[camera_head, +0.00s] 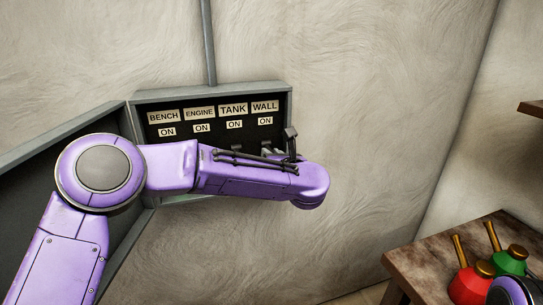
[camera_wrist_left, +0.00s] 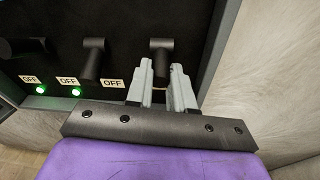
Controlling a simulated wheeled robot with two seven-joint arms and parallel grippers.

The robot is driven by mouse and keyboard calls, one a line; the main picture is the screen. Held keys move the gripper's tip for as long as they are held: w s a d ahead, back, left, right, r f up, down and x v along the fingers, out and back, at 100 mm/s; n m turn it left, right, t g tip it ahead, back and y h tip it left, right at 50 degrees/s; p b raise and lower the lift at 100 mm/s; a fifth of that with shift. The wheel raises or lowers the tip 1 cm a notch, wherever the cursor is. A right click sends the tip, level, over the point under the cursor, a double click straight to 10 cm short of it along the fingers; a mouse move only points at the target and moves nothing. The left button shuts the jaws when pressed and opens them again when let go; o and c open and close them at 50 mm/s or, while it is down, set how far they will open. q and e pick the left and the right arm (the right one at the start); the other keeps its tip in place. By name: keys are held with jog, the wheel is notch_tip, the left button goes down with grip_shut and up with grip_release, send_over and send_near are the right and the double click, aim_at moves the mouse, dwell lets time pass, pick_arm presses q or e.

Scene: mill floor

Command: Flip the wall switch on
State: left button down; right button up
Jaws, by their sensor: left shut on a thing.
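The switch box (camera_head: 213,92) hangs on the plastered wall, with BENCH, ENGINE, TANK and WALL labels and an ON plate under each. The WALL label (camera_head: 265,106) is the rightmost. My left gripper (camera_head: 281,149) is at the box below this label, and my purple forearm covers the lower panel. In the left wrist view, the rightmost dark lever, the wall switch (camera_wrist_left: 160,50), stands between the gripper's pale fingers (camera_wrist_left: 162,88), which are shut on it. The wall switch's lower end and any OFF plate under it are hidden by the gripper. My right gripper is not in view.
Another dark lever (camera_wrist_left: 92,58) stands close to the left of the fingers. Green lamps (camera_wrist_left: 75,91) glow beside OFF plates. Bare wall lies right of the box.

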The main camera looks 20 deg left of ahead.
aim_at(267, 146)
pick_arm(q)
jog(key=shift+r+g+h+p, duration=0.4)
jog(key=shift+r+g+p, duration=0.25)
jog(key=shift+g, duration=0.05)
jog(key=g+h+p, duration=0.1)
jog(key=r+g+h+p, duration=0.1)
jog(key=p, duration=0.1)
jog(key=r+g+h+p, duration=0.1)
jog(key=p, duration=0.1)
jog(key=shift+w+a+r+g, duration=0.15)
jog(key=shift+w+r+g, duration=0.1)
jog(key=shift+g, duration=0.15)
jog(key=shift+w+a+r+g+h+p, duration=0.15)
jog(key=shift+g+h+p, duration=0.35)
jog(key=shift+g+p, duration=0.7)
jog(key=shift+t, duration=0.3)
jog(key=c, duration=1)
grip_release()
